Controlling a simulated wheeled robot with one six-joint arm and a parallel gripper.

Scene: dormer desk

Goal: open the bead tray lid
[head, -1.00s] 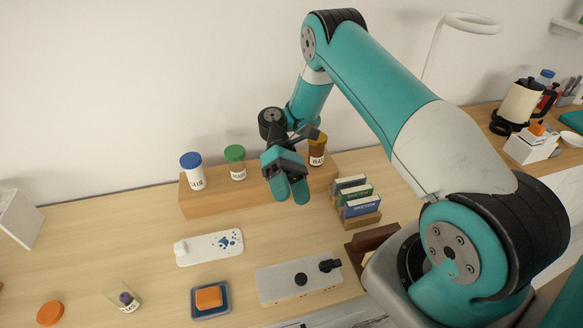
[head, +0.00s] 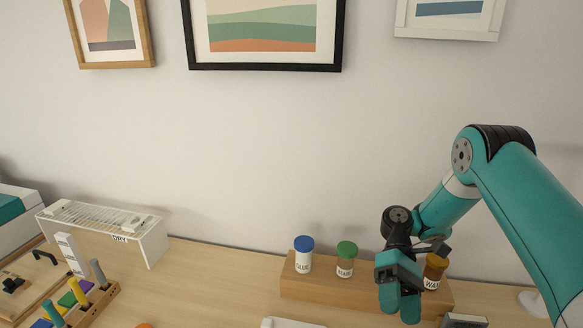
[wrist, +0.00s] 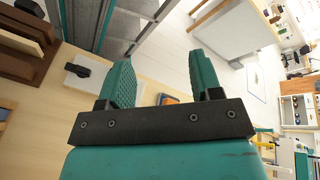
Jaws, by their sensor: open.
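My gripper (head: 400,304) is open and empty, fingers pointing down in front of the wooden block with jars. Its two teal fingers also show apart in the wrist view (wrist: 162,84), with nothing between them. I cannot identify the bead tray or its lid for certain. At the far left of the head view is a wooden tray (head: 22,300) with a black handle (head: 45,257) and a black knob (head: 12,285), partly cut off by the frame edge. My gripper is far to the right of it.
A wooden block (head: 318,289) bears a blue-capped jar (head: 303,262), a green-capped jar (head: 345,268) and a yellow-capped jar (head: 435,272). A white rack marked DRY (head: 152,247) and a peg stand (head: 98,304) are at left. Desk between them is mostly clear.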

